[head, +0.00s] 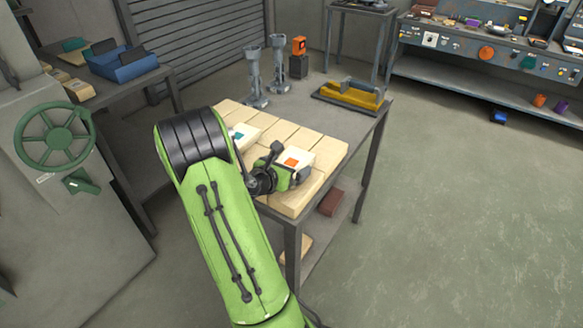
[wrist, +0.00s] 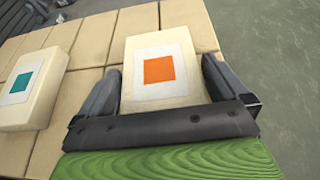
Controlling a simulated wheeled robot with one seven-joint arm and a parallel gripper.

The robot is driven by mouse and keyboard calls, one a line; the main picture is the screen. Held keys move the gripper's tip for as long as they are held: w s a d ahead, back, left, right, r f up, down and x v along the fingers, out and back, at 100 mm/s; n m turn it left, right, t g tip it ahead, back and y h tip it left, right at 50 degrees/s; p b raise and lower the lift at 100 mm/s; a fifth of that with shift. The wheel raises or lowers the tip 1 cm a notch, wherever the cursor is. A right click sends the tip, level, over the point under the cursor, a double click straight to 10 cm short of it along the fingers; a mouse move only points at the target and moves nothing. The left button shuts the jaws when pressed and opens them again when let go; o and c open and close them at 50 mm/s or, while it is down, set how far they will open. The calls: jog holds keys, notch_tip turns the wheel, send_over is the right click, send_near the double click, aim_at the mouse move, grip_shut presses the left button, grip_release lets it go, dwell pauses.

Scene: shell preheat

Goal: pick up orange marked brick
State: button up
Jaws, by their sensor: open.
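The orange marked brick (wrist: 182,88) is a pale block with a white label and an orange square on top. It lies on the tan tiled table top. In the head view the orange marked brick (head: 297,156) is near the table's front right, partly hidden by my gripper. My gripper (head: 285,164) is low at the brick. In the wrist view my gripper (wrist: 162,84) is open, with one finger on each side of the brick's near part. I cannot tell whether the fingers touch it.
A teal marked brick (wrist: 36,82) lies to the left on the same tiles (wrist: 82,88). Behind stand grey metal stands (head: 254,75), a black and orange item (head: 298,60) and a yellow tool in a tray (head: 352,95). A workbench (head: 480,78) is at the far right.

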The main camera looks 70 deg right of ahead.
jog(key=shift+d+f, duration=0.25)
jog(key=shift+d, duration=0.25)
jog(key=shift+a, duration=0.1)
jog(key=shift+c, duration=0.8)
jog(key=shift+r, duration=0.1)
jog(key=c, duration=0.7)
